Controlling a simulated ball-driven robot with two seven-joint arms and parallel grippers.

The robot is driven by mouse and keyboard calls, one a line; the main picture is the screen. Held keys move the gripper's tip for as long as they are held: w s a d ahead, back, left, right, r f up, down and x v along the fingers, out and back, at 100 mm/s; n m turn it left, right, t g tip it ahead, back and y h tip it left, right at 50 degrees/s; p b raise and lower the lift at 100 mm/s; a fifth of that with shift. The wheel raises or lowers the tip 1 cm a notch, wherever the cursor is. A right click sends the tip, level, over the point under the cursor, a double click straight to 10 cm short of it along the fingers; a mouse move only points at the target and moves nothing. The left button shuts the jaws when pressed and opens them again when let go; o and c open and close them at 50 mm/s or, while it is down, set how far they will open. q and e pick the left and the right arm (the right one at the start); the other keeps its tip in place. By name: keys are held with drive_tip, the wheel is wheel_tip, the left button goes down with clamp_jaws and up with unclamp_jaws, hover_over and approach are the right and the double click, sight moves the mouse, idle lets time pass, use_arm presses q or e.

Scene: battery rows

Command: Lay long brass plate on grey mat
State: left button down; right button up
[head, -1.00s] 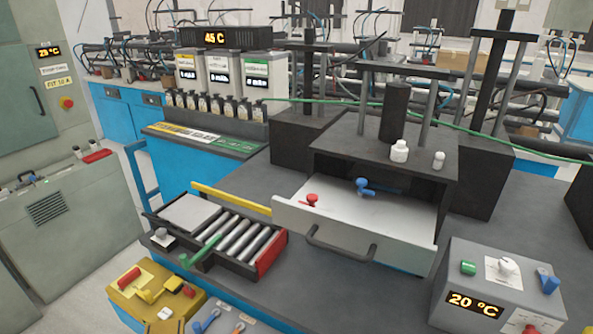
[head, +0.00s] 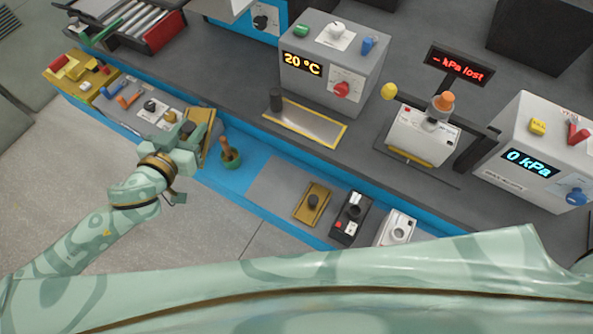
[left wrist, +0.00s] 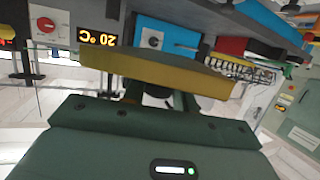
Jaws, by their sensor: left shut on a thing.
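My left gripper (head: 188,137) is shut on a brass plate, the long brass plate (head: 206,140), and holds it tilted at the left end of the blue front ledge. In the left wrist view the plate (left wrist: 165,75) spans the picture as a long brass bar between the fingers. The grey mat (head: 275,184) lies on the ledge to the right of the gripper, apart from the held plate. A smaller brass plate with a dark knob (head: 312,203) sits on the mat's right part. My right gripper is not in view.
A green and wooden knobbed tool (head: 230,155) stands between gripper and mat. A black block (head: 352,215) and a white device (head: 398,229) sit to the mat's right. A yellow-edged plate (head: 305,124) lies behind it. The mat's left part is bare.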

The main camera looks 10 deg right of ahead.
use_arm(q)
wheel_tip(320, 180, down, 5)
drive_tip(key=d+m+g+h, duration=0.1)
drive_tip(key=m+h, duration=0.1)
drive_tip(key=h, duration=0.1)
drive_tip(key=m+g+h+b, duration=0.2)
drive_tip(key=m+g+b, duration=0.1)
drive_tip(key=b, duration=0.4)
hover_over(277, 184)
drive_tip(key=a, duration=0.2)
drive_tip(key=f, duration=1.4)
drive_tip(key=shift+s+d+f, duration=0.2)
drive_tip(key=shift+s+f, duration=0.05)
drive_tip(key=shift+f, duration=0.15)
drive_tip(key=shift+w+d+f+b, duration=0.2)
drive_tip(key=shift+d+f+b, duration=0.2)
drive_tip(key=shift+d+f, duration=0.25)
wheel_tip(277, 184, down, 4)
drive_tip(key=b, duration=0.3)
drive_tip(key=shift+d+r, duration=0.15)
drive_tip(key=shift+r, duration=0.35)
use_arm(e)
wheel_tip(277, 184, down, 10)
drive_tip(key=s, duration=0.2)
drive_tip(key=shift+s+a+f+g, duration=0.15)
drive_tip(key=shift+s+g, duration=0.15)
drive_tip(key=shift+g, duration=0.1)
